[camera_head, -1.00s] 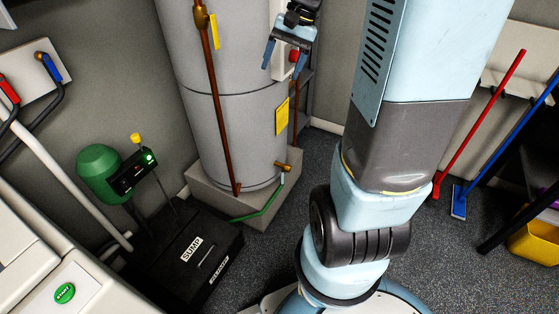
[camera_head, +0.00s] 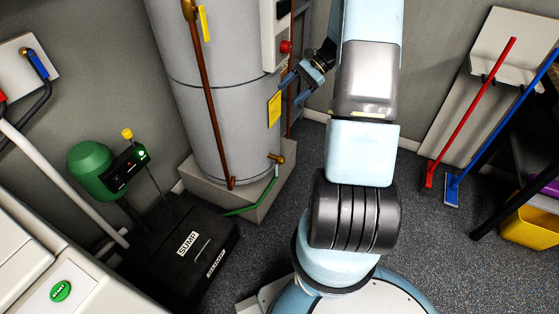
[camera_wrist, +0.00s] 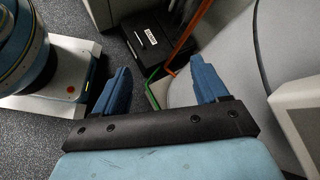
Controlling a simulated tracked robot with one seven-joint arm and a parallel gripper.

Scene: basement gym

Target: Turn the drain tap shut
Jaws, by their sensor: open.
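The drain tap (camera_head: 276,159) is a small brass fitting low on the right side of the grey tank (camera_head: 228,110). A green hose (camera_head: 252,203) runs from it down toward the sump lid. The tap's handle position is too small to tell.
A copper pipe (camera_head: 210,100) runs down the tank's front. A control box (camera_head: 275,40) with a red knob sits close above my gripper. The black sump lid (camera_head: 205,260) lies left of the tank plinth (camera_head: 262,200). A red broom (camera_head: 470,110) leans at right. Floor right of the plinth is clear.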

